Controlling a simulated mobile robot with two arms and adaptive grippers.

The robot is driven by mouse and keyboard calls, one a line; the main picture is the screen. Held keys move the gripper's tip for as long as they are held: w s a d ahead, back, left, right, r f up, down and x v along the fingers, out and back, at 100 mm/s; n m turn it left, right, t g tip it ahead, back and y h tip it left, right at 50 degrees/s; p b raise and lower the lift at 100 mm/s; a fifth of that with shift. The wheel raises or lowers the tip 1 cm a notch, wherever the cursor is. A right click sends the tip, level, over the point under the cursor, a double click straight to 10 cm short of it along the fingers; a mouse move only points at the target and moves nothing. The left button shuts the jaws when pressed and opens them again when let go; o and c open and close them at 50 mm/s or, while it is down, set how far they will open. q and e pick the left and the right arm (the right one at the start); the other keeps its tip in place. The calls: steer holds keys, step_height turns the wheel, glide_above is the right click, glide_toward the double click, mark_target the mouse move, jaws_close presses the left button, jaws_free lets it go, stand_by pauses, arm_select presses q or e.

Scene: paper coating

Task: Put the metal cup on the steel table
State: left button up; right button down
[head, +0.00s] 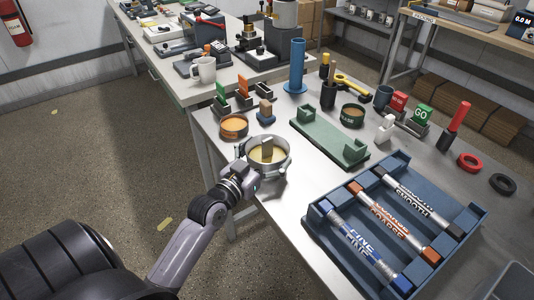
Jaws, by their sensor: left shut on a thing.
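The metal cup (286,158) is a round silver cup with a yellowish inside, near the left edge of the steel table (283,201). My left gripper (265,155) comes in from the lower left and is shut on the cup's near side. A grey finger part shows over the cup's opening. The cup looks upright. I cannot tell whether its base touches the table or hangs just above it. My right gripper is not in view.
A blue tray (315,222) with several labelled rods lies at the right front. A green cradle (325,135) is right of the cup. Bare steel shows between cup and tray.

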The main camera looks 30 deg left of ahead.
arm_select(q)
steer(key=shift+r, duration=0.1)
steer(key=o, duration=0.7)
steer(key=shift+f, duration=0.2)
steer(key=shift+o, duration=1.1)
steer(key=shift+r, duration=0.25)
steer(key=shift+s+f, duration=0.15)
steer(key=shift+s, duration=0.2)
steer(key=s+b, duration=0.1)
steer(key=s, duration=1)
steer(key=shift+s, duration=0.2)
